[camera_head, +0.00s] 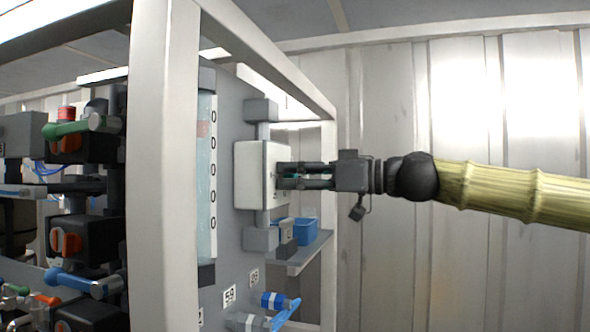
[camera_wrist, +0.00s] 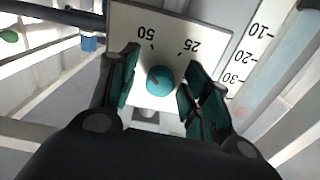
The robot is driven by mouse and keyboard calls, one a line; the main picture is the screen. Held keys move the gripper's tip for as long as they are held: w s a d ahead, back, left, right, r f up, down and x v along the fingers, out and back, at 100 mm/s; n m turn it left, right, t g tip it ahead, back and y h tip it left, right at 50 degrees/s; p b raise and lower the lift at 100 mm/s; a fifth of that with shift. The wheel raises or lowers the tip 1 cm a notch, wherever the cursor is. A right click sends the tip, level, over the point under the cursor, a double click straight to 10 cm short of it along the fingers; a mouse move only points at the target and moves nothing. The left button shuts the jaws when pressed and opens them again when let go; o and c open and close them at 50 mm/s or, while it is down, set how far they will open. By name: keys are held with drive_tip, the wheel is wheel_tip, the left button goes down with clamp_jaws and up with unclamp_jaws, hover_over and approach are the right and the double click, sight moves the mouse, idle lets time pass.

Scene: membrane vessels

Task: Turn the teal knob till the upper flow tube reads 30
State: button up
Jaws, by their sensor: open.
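The teal knob (camera_wrist: 160,81) sits on a white panel (camera_wrist: 143,22) marked 50 and 25, which appear upside down in the wrist view. A small reddish mark shows on the knob's face. My gripper (camera_wrist: 164,62) is open, with one teal-padded finger on each side of the knob; a gap shows on both sides. In the head view my gripper (camera_head: 283,175) reaches from the right to the face of the white box (camera_head: 251,176). A clear flow tube (camera_head: 207,185) stands left of it, with a reddish float (camera_head: 203,129) high up. Its scale numbers are only partly visible.
A white frame post (camera_head: 163,170) stands in front of the panel's left side. A scale strip (camera_wrist: 245,55) with 10, 20 and 30 lies right in the wrist view.

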drive_tip(key=shift+a, duration=0.1)
drive_tip(key=c, duration=1)
drive_tip(key=shift+c, duration=0.2)
drive_tip(key=shift+f+b, duration=0.1)
drive_tip(key=shift+b, duration=0.25)
drive_tip(key=m+b, duration=0.2)
drive_tip(key=shift+f+m+b, duration=0.1)
drive_tip(key=shift+m+b, duration=0.25)
drive_tip(key=shift+m, duration=0.05)
drive_tip(key=shift+s+r+m+b, duration=0.1)
drive_tip(key=shift+r+m+b, duration=0.1)
drive_tip(key=shift+m+b, duration=1.4)
drive_tip(key=shift+m+p, duration=0.4)
drive_tip(key=shift+m, duration=0.2)
drive_tip(key=o, duration=1)
